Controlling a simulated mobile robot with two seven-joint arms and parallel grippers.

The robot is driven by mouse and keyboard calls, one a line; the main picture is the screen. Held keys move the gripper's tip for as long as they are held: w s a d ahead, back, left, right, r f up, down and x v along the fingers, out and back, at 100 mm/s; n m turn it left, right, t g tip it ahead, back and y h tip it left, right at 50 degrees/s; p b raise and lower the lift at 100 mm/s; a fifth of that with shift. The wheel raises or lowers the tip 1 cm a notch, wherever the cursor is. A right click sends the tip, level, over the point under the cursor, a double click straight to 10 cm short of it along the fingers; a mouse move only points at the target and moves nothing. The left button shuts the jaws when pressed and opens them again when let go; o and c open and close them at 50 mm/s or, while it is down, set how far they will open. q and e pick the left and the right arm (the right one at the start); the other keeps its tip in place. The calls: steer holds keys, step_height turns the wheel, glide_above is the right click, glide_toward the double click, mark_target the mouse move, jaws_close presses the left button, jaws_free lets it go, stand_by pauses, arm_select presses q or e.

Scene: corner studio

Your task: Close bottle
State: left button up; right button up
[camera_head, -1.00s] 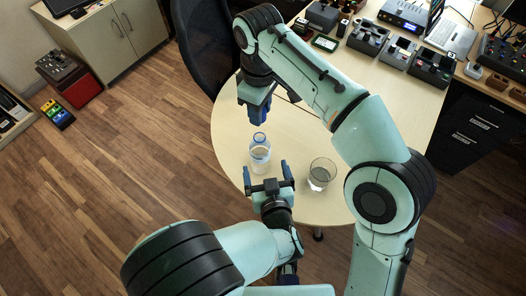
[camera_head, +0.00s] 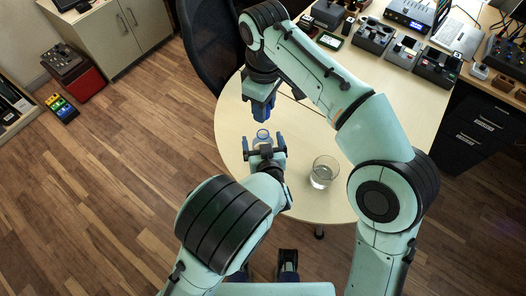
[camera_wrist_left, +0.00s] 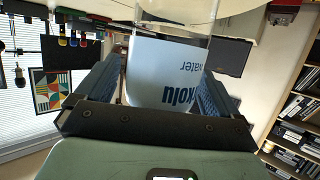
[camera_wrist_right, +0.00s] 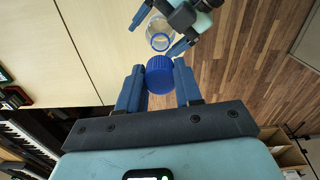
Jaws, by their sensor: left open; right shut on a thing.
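A clear bottle with an open, blue-ringed neck (camera_head: 262,135) stands upright on the round table end. In the left wrist view its printed label (camera_wrist_left: 165,75) lies between the fingers. My left gripper (camera_head: 264,146) is open, with a finger on each side of the bottle. My right gripper (camera_head: 262,112) is shut on a blue ribbed cap (camera_wrist_right: 160,76), apart from the bottle and beyond its neck in the head view. In the right wrist view the open neck (camera_wrist_right: 159,40) shows just past the cap. The bottle's lower body is hidden in the head view by my left gripper.
A drinking glass (camera_head: 323,172) stands on the pale table (camera_head: 310,205), right of the bottle. A black chair (camera_head: 212,45) is at the table's left edge. Audio boxes (camera_head: 403,50) and a laptop (camera_head: 457,37) fill the far right.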

mark_target(264, 126)
arm_select(q)
steer(key=shift+w+a+f, duration=0.1)
steer(key=shift+w+f, duration=0.05)
steer(key=shift+w, duration=0.25)
steer(key=c, duration=1.5)
arm_select(e)
steer(key=shift+f, duration=2.5)
steer(key=shift+f, duration=0.15)
steer(key=shift+f, duration=0.75)
steer(key=shift+f, duration=0.55)
